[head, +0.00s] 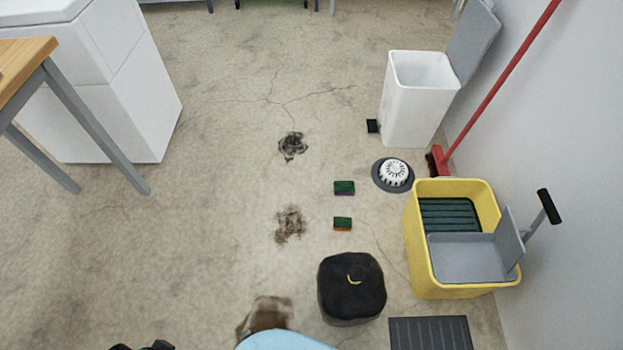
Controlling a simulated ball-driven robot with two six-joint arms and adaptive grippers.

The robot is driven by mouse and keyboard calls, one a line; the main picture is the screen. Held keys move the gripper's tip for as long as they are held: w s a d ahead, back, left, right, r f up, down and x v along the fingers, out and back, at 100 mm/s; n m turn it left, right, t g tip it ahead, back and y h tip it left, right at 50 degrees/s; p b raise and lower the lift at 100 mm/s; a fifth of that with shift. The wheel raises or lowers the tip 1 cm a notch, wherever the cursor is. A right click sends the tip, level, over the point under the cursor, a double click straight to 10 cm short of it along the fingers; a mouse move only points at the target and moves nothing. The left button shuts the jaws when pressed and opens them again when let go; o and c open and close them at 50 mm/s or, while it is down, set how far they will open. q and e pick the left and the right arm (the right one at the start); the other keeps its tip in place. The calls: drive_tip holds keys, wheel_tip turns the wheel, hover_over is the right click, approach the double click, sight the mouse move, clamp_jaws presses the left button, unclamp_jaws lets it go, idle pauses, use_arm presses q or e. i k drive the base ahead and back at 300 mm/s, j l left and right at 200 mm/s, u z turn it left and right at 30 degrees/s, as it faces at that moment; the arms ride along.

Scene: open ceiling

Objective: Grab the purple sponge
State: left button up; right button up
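The purple sponge (344,188) lies on the concrete floor right of centre, with a dark green top and a thin purple edge showing below it. A similar sponge with an orange lower edge (342,224) lies just nearer to me. A dark piece that looks like the top of my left gripper (145,346) barely shows at the bottom edge, left of centre and far from the sponges. Its fingers are cut off, so its opening cannot be seen. My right gripper is not in view.
A yellow mop bucket (415,255), a black pouf-like object (352,295) and a dark mat (430,334) stand or lie at the right. A round white-and-grey device (394,173) and an open white bin (405,115) are beyond. Floor left of the sponges is clear, with dark stains (290,222).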

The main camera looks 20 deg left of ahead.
sight(341, 188)
drive_tip(key=u, duration=0.75)
drive_tip(key=i+j+u, duration=0.1)
drive_tip(key=j, duration=0.25)
drive_tip(key=i+j+u, duration=0.1)
drive_tip(key=j, duration=0.2)
drive_tip(key=i+j+u, duration=0.1)
drive_tip(key=j, duration=0.2)
drive_tip(key=i+j+z, duration=0.2)
drive_tip(key=i, duration=0.35)
drive_tip(key=i+j+z, duration=0.25)
drive_tip(key=i+j, duration=0.15)
drive_tip(key=i, duration=0.15)
drive_tip(key=i+z, duration=0.25)
drive_tip(key=z, duration=0.15)
drive_tip(key=i+j+z, duration=0.1)
drive_tip(key=i+z, duration=0.15)
drive_tip(key=z, duration=0.15)
drive_tip(key=i+j+z, duration=0.15)
drive_tip(key=z, duration=0.25)
drive_tip(key=i+j+z, duration=0.25)
drive_tip(key=z, duration=0.15)
drive_tip(key=i+j+z, duration=0.2)
drive_tip(key=z, duration=0.2)
drive_tip(key=i+j+z, duration=0.15)
drive_tip(key=j+z, duration=0.3)
drive_tip(key=j, duration=0.15)
drive_tip(key=j+z, duration=0.45)
drive_tip(key=i+j, duration=0.05)
drive_tip(key=j, duration=0.05)
